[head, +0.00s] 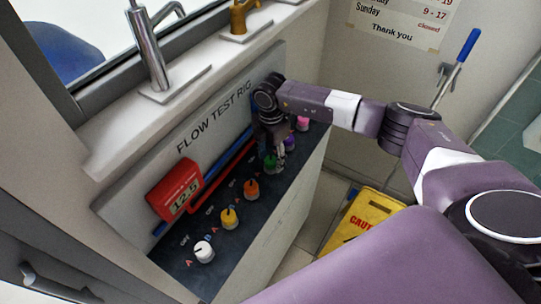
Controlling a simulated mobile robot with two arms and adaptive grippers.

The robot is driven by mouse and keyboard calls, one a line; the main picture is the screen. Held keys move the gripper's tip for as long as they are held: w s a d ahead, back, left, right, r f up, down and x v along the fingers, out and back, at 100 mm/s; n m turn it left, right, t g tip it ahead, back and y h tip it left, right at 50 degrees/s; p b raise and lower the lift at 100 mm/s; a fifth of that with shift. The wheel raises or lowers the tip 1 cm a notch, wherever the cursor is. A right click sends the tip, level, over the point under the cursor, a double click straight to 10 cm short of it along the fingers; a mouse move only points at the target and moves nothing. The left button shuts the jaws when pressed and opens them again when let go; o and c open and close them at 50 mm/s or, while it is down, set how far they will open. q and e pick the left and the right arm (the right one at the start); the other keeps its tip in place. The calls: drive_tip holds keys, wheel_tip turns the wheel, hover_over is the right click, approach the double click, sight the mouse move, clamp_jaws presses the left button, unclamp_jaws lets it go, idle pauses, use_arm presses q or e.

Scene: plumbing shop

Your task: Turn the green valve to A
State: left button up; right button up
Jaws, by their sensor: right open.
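The green valve (270,162) is a small round knob on the dark top of the flow test rig, in the row of coloured knobs. My right gripper (277,158) points down at the green valve, with its fingers open and close around or beside it. I cannot tell whether the fingers touch it. The gripper partly covers the valve, so its pointer and letter marks cannot be read. My left gripper is not in view.
White (204,252), yellow (229,218) and orange (252,189) knobs stand in front; purple (290,144) and pink (303,123) ones stand behind. A red display (176,190) reads 12.5. A yellow caution sign (366,217) stands on the floor to the right.

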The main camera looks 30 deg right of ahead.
drive_tip(key=shift+s, duration=0.1)
drive_tip(key=shift+c, duration=0.8)
drive_tip(key=c, duration=1)
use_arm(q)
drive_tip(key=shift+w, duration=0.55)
